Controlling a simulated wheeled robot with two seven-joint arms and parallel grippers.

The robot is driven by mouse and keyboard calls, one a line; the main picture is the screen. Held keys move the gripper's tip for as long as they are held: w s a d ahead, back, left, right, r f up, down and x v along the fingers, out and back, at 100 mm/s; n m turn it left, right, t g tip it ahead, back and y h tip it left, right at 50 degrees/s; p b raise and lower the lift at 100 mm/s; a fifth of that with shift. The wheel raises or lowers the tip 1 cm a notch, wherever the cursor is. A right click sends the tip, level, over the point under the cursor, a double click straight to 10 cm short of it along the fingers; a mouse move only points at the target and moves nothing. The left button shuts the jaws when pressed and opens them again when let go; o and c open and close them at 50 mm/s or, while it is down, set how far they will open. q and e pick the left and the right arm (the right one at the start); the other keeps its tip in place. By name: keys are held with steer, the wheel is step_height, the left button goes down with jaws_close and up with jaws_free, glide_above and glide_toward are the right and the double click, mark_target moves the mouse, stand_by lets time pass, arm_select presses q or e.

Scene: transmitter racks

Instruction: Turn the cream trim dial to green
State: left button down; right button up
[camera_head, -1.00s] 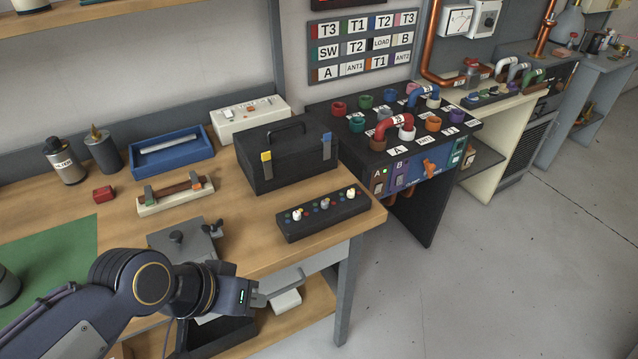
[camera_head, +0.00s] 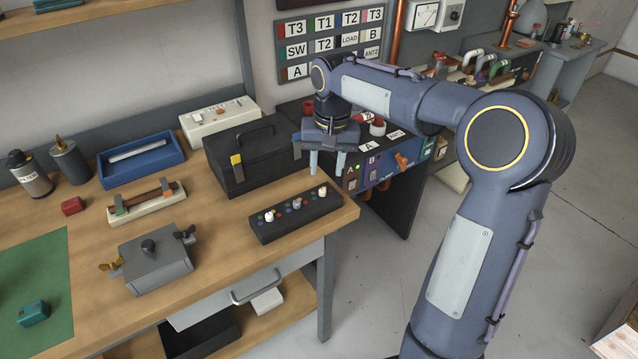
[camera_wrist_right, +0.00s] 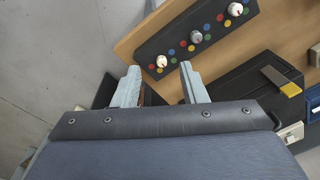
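A black control strip (camera_head: 262,235) near the bench's right corner carries three knobs. The right-end knob (camera_head: 322,191) looks cream, the middle knob (camera_head: 297,203) grey, the left-end knob (camera_head: 269,215) whitish. Coloured dots ring them; I cannot read where they point. My right gripper (camera_head: 327,165) is open and empty, fingers downward, behind the right-end knob and apart from it. In the right wrist view, the open fingers (camera_wrist_right: 158,82) show below the cream knob (camera_wrist_right: 162,62), the closest one. The grey knob (camera_wrist_right: 196,37) and whitish knob (camera_wrist_right: 235,9) lie beyond. My left gripper is out of view.
A black toolbox (camera_head: 270,172) stands just behind the strip, close to my right gripper. A grey box (camera_head: 155,265) with a knob sits front left. Bench wood in front of the strip is clear.

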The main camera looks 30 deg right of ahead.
steer(key=m, duration=0.1)
glide_above(323, 190)
step_height(323, 190, down, 3)
steer(key=shift+a+r+g, duration=0.1)
steer(key=shift+g, duration=0.3)
step_height(323, 190, down, 8)
steer(key=shift+r, duration=0.15)
steer(key=shift+c, duration=0.3)
jaws_close()
